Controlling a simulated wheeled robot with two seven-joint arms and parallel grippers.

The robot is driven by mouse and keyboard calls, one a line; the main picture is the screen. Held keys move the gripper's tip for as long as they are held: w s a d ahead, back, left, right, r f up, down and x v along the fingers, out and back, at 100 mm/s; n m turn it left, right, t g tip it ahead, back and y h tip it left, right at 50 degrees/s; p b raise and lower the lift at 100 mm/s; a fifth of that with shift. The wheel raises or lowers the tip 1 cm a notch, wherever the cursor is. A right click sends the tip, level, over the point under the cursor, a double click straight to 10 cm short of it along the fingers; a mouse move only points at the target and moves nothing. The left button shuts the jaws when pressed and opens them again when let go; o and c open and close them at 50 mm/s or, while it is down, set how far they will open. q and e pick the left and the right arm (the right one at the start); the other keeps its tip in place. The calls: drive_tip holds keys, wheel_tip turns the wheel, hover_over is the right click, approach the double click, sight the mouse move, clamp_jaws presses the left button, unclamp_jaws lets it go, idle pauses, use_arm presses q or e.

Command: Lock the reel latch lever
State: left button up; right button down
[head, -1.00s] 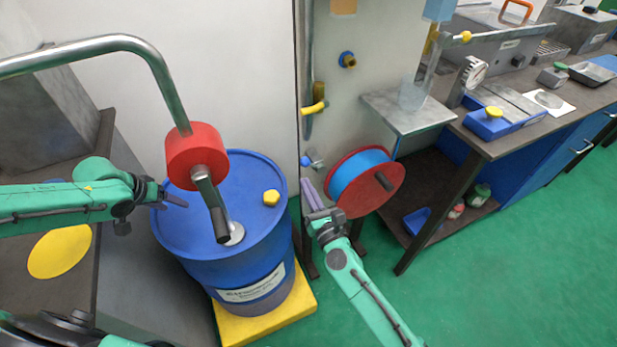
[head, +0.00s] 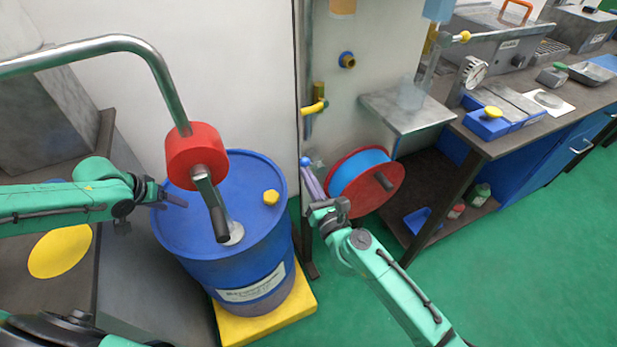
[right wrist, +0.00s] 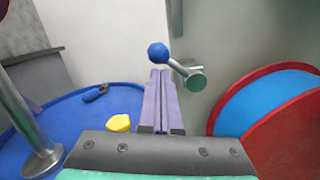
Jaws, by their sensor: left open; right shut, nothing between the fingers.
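The reel (head: 362,170), with red flanges and a blue band, is mounted on the pale wall panel. The latch lever (right wrist: 178,67) sits on the panel left of the reel, with a grey-green hub and a blue ball knob (right wrist: 158,53). The knob also shows in the head view (head: 305,161). My right gripper (right wrist: 160,74) is shut and empty, its purple fingers pointing at the lever, the tips just below the knob in the wrist view. Whether they touch it I cannot tell. My left gripper (head: 174,196) is open and empty over the blue drum's left rim.
The blue drum (head: 250,255) with a yellow cap (head: 271,197) stands left of the reel on a yellow base (head: 296,303). A red-collared pump (head: 196,153) rises from it. A grey shelf (head: 408,108) juts out above and right of the reel. Green floor is free in front.

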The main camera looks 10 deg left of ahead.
drive_tip(key=shift+d+r+m, duration=0.1)
drive_tip(key=shift+r+m, duration=0.3)
drive_tip(key=shift+m, duration=0.6)
drive_tip(key=shift+w+d+r+m+h, duration=0.15)
drive_tip(key=shift+w+d+r+m, duration=0.25)
drive_tip(key=shift+r+m, duration=0.2)
drive_tip(key=shift+w+d+r+m+h, duration=0.15)
drive_tip(key=shift+w+d+r+m, duration=0.15)
drive_tip(key=shift+r+m, duration=0.25)
drive_tip(key=shift+d, duration=0.2)
approach(318, 167)
drive_tip(key=s, duration=0.1)
drive_tip(key=s+a, duration=0.1)
drive_tip(key=s, duration=0.1)
drive_tip(key=s+a+r, duration=0.1)
drive_tip(key=s, duration=0.1)
drive_tip(key=shift+s+a, duration=0.1)
drive_tip(key=shift+s, duration=0.1)
idle(1.3)
